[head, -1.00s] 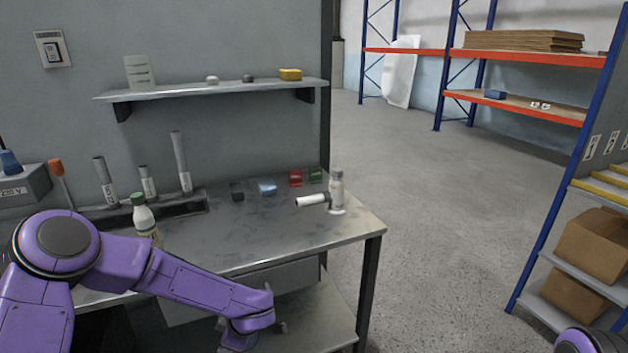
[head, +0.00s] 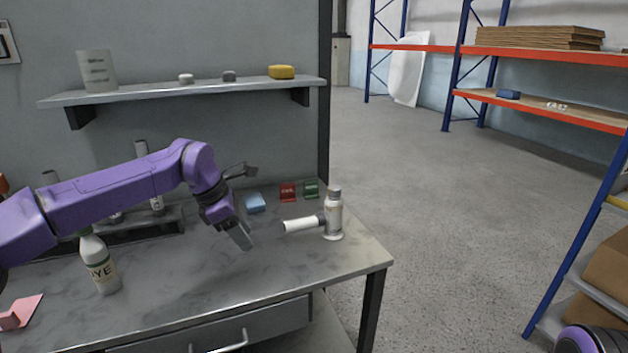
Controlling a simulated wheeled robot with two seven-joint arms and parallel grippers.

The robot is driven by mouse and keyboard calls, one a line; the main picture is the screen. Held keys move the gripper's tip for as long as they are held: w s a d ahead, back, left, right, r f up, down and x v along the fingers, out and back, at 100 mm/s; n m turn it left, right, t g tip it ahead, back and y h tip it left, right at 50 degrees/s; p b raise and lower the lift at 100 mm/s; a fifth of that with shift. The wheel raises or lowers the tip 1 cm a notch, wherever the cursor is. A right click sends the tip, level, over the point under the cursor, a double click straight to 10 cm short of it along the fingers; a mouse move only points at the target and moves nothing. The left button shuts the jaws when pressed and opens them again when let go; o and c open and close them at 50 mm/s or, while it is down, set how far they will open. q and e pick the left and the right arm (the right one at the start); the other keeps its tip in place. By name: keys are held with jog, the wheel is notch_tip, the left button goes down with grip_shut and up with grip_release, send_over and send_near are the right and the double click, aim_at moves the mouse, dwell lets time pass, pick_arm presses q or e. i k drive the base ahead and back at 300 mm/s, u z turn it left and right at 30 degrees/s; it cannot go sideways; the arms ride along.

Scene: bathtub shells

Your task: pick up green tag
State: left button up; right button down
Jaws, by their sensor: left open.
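The green tag (head: 311,190) sits near the back right of the metal workbench (head: 220,300), just right of a red tag (head: 288,192). My left gripper (head: 248,203) is over the bench, to the left of the green tag and apart from it. Its two fingers are spread and nothing shows between them. A blue tag (head: 255,203) shows close to the fingers; I cannot tell how near it is in depth. My right gripper is out of the picture.
A bottle (head: 334,215) with a white cylinder (head: 303,225) beside it stands in front of the green tag. A bottle with a label (head: 99,266) stands at the left. A wall shelf (head: 200,89) hangs above the bench. The front middle of the bench is clear.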

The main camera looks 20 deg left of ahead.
aim_at(310, 187)
jog(key=i, duration=1.4)
jog(key=z, duration=0.05)
